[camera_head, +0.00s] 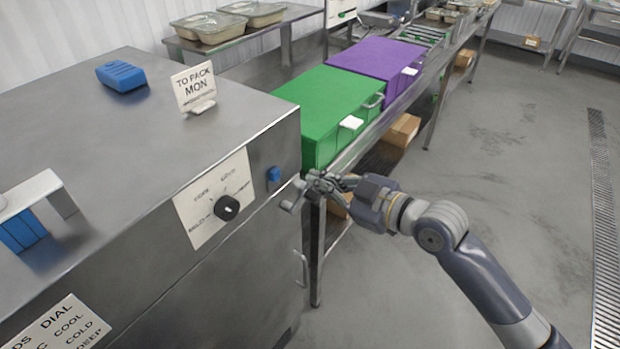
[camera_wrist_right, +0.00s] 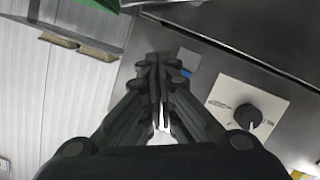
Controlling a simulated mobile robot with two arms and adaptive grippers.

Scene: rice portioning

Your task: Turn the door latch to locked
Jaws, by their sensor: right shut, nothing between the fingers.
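My right gripper (camera_head: 313,183) is at the front right corner of the steel cabinet (camera_head: 120,255). Its fingers are shut and empty; they also show closed in the wrist view (camera_wrist_right: 160,62). A small grey lever-like piece (camera_head: 289,205) shows at the fingertips by the cabinet edge. I cannot tell whether it is the door latch or how it is turned. A black dial knob (camera_head: 227,208) sits on a white marked plate (camera_head: 192,207), left of the gripper; the knob also shows in the wrist view (camera_wrist_right: 248,115). My left gripper is out of view.
A blue piece (camera_head: 274,174) is on the cabinet front beside the plate. A handle (camera_head: 301,268) is lower down. Green (camera_head: 320,105) and purple (camera_head: 375,58) boxes stand on the bench behind. A "TO PACK MON" sign (camera_head: 193,85) stands on top. The floor at right is clear.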

